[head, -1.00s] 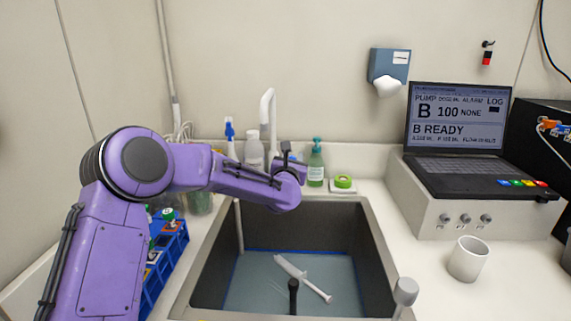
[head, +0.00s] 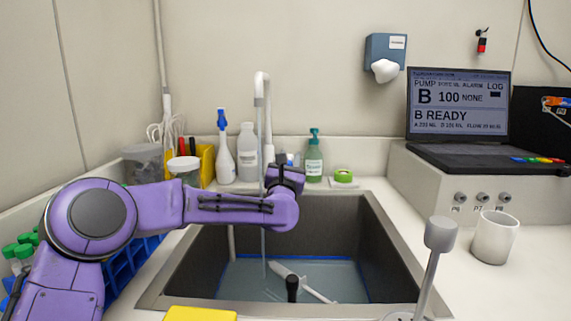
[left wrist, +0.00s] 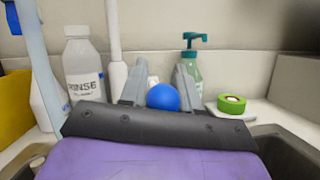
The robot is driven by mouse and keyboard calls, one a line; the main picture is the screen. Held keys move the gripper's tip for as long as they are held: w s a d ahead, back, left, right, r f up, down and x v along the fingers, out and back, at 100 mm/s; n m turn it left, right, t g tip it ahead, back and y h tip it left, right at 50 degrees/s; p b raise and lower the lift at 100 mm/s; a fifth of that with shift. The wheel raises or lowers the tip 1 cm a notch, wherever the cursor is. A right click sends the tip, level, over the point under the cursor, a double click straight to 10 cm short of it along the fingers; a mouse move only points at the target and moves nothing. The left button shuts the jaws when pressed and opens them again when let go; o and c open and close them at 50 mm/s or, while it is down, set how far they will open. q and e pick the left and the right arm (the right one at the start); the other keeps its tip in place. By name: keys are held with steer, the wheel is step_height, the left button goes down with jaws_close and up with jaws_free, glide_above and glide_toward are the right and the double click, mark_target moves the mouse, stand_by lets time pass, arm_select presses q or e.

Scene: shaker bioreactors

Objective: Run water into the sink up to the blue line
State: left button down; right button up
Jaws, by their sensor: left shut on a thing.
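The white tap (head: 262,90) arches over the back of the sink (head: 165,290). A thin stream of water (head: 263,240) falls from its spout. The sink floor has bluish water over it, and a blue line (head: 290,257) runs along the inner wall. The water level against the line is hard to tell. My left gripper (head: 285,164) is behind the sink's back edge, right of the tap. In the left wrist view its fingers (left wrist: 160,88) are shut on a blue ball-shaped knob (left wrist: 163,97). My arm hides part of the tap base. My right gripper is out of view.
A white tool (head: 305,283) and a black upright post (head: 292,288) are in the sink. A grey-capped rod (head: 440,235) stands at front right. Bottles, a soap pump (head: 314,160) and green tape (head: 344,176) line the back. A white cup (head: 495,238) stands right.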

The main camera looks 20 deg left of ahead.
arm_select(q)
steer(key=c, duration=1.1)
jaws_free()
steer(key=shift+f, duration=0.1)
steer(key=shift+c, duration=0.2)
steer(key=shift+s, duration=0.1)
steer(key=b+v, duration=0.2)
steer(key=v, duration=0.8)
steer(key=shift+s, duration=0.2)
steer(key=shift+f, duration=0.1)
